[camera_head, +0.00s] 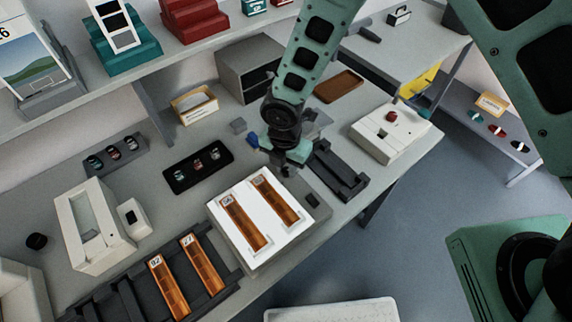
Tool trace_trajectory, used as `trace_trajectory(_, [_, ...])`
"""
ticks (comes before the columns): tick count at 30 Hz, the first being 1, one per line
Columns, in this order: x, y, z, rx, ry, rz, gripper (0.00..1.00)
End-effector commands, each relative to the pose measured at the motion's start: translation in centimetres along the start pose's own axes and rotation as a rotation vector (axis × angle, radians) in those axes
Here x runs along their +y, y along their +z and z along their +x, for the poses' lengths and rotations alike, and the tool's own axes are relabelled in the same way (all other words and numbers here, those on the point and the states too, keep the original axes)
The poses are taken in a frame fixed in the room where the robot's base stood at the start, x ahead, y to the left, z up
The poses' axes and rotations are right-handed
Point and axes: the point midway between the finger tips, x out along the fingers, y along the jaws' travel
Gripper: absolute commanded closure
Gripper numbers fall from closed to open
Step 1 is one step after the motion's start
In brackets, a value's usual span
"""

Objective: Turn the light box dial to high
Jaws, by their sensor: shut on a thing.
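The light box (232,236) is a white, brightly lit slab near the front edge of the bench, with two orange film strips on its top. A grey control strip (322,212) runs along its right side and carries a small dark square part (312,200). My gripper (288,171) points down at the far end of this strip, by the light box's far right corner. Its fingers are shut on what appears to be the dial there. The fingers hide the dial, so its setting cannot be read.
A dark slotted holder (338,172) stands close to the right of my gripper. A black tray with small rolls (181,176) lies to the left. A dark rack with orange strips (130,299) is at front left. A white box with a red button (414,131) stands right.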

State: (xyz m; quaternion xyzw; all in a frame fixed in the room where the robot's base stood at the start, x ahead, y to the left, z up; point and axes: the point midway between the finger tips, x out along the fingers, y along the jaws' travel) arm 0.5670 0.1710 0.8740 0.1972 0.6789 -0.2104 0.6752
Motion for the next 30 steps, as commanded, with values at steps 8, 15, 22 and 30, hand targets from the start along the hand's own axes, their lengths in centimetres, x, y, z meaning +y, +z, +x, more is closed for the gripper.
trace_trajectory(8, [0.01, -0.01, 0.06, 0.001, 0.000, 0.059, 1.00])
trace_trajectory(15, [0.05, 0.01, 0.11, 0.004, 0.001, 0.217, 1.00])
trace_trajectory(22, [0.08, 0.02, 0.12, 0.009, 0.001, 0.431, 1.00])
trace_trajectory(30, [0.08, 0.06, 0.11, 0.013, 0.002, 0.688, 1.00])
